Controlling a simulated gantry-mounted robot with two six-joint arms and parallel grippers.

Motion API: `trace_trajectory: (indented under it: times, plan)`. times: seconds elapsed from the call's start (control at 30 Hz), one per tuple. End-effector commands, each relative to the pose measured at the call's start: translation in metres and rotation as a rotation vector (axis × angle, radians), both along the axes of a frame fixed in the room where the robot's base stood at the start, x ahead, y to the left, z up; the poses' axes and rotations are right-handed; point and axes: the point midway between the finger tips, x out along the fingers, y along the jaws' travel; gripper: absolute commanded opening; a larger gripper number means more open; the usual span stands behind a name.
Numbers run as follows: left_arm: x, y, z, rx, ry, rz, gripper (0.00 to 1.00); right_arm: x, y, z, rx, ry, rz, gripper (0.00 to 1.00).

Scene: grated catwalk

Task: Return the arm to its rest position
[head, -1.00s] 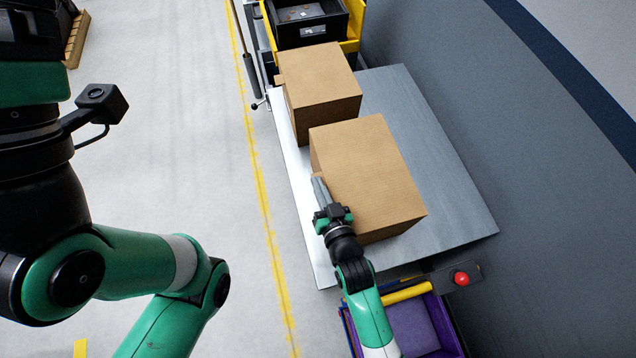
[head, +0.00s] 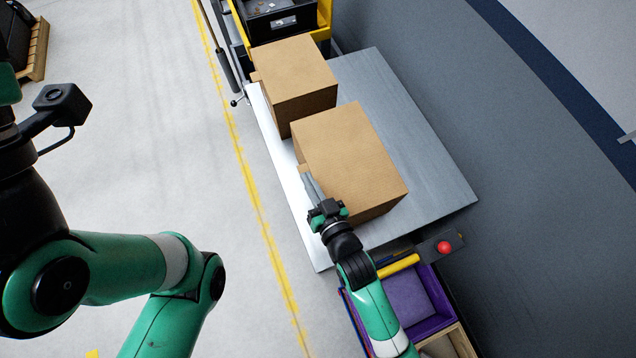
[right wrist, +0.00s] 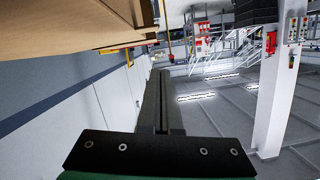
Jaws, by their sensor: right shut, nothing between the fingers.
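My right gripper (head: 314,188) is shut and empty. In the head view it is at the left side of the nearer cardboard box (head: 350,155), close to its near left edge; I cannot tell whether it touches. In the right wrist view the shut fingers (right wrist: 160,100) point ahead with nothing between them, and a cardboard surface (right wrist: 60,25) fills the upper left. My left arm (head: 110,270) comes in at the left of the head view, but its gripper is not clearly in view.
A second cardboard box (head: 295,80) stands behind the nearer one on the grey metal table (head: 430,165). A black bin (head: 278,18) is at the back. A red button (head: 444,247) and a purple bin (head: 408,300) are at the near side. Open floor (head: 150,130) lies left.

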Motion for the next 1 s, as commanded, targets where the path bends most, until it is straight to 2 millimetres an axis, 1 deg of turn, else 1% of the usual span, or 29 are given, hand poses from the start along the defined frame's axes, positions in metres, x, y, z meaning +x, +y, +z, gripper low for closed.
trace_trajectory:
  times: [0.03,0.1,0.2,0.3,0.43,0.73,0.8,0.87,0.93,0.97,1.0]
  plan:
    - [0.0,0.0,0.002,0.0,0.001,0.0,0.86,-0.013,-0.005,0.003,-0.001,-0.001,0.001,0.0]
    - [0.0,0.0,0.003,0.0,0.001,0.0,0.86,-0.028,-0.011,0.006,-0.001,0.0,0.001,0.0]
    - [0.0,0.0,0.004,0.0,0.0,0.0,0.86,-0.044,-0.017,0.011,0.0,-0.001,0.001,0.0]
    - [0.0,0.0,0.004,0.0,0.0,0.0,0.86,-0.053,-0.021,0.014,0.0,-0.001,0.001,0.0]
    - [0.0,0.0,0.004,0.0,0.0,0.0,0.86,-0.057,-0.023,0.015,0.0,-0.002,0.001,0.0]
    - [0.0,0.0,0.004,0.0,0.0,0.0,0.86,-0.057,-0.023,0.015,0.001,-0.003,0.0,0.0]
    - [0.0,0.0,0.008,0.0,0.0,0.0,0.86,-0.055,-0.025,0.019,0.001,-0.003,-0.006,0.0]
    - [0.0,0.0,0.014,0.0,0.0,0.0,0.86,-0.049,-0.03,0.03,0.005,-0.013,-0.021,0.0]
    - [0.0,0.0,0.022,0.0,0.0,0.0,0.86,-0.034,-0.035,0.055,0.021,-0.046,-0.044,0.0]
    - [0.0,0.0,0.027,0.0,0.0,0.0,0.86,-0.025,-0.038,0.071,0.03,-0.068,-0.057,0.0]
    - [0.0,0.0,0.033,0.0,0.0,0.0,0.86,-0.013,-0.043,0.096,0.045,-0.105,-0.075,0.0]
